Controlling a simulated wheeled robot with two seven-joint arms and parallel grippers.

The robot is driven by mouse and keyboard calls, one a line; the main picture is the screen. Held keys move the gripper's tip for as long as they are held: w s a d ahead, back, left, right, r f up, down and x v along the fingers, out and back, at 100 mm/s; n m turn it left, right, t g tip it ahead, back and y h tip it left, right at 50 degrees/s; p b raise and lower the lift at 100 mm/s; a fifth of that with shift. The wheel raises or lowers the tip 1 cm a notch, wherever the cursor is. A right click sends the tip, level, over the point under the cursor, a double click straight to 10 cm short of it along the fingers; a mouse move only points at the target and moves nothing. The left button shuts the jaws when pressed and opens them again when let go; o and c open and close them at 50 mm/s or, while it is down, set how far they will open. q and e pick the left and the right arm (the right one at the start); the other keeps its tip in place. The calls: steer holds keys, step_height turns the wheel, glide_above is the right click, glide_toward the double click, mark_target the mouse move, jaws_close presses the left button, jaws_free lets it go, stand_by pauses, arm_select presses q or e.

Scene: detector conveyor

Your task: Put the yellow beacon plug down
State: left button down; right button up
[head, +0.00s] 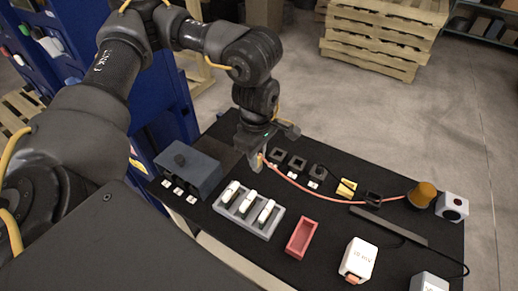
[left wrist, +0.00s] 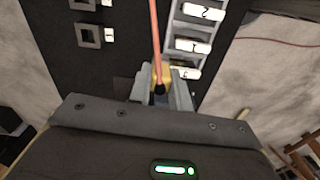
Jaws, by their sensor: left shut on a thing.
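My left gripper (head: 257,160) is shut on the yellow beacon plug and holds it over the back left of the black table. The fingers mostly hide the plug in the head view. In the left wrist view the yellow plug (left wrist: 160,76) sits between the fingertips of the left gripper (left wrist: 160,90). An orange cable (head: 310,190) runs from the plug across the table to the amber beacon (head: 424,194) at the right. In the left wrist view the cable (left wrist: 155,35) leads straight away from the plug. I cannot tell how high the plug is. My right gripper is not in view.
Dark square blocks (head: 297,163) with white labels stand just right of the gripper. A blue-grey box (head: 188,168) and a grey rack (head: 274,228) with white modules lie left and in front. A red tray (head: 301,238), white box (head: 360,258) and dark bar (head: 388,226) are farther right.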

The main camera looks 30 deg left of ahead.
arm_select(q)
steer(key=m, duration=0.1)
steer(key=d+m, duration=0.1)
steer(key=m, duration=0.3)
steer(key=shift+s+d, duration=0.15)
steer(key=shift+s, duration=0.25)
steer(key=m, duration=0.3)
steer(key=shift+s+d+f, duration=0.1)
steer(key=shift+s+d, duration=0.05)
steer(key=shift+d, duration=0.2)
steer(key=m, duration=0.3)
steer(key=s+d+m, duration=0.1)
steer(key=m, duration=0.5)
steer(key=shift+s+d+f+m, duration=0.1)
steer(key=shift+s+d+m, duration=0.2)
steer(key=shift+d+m, duration=0.1)
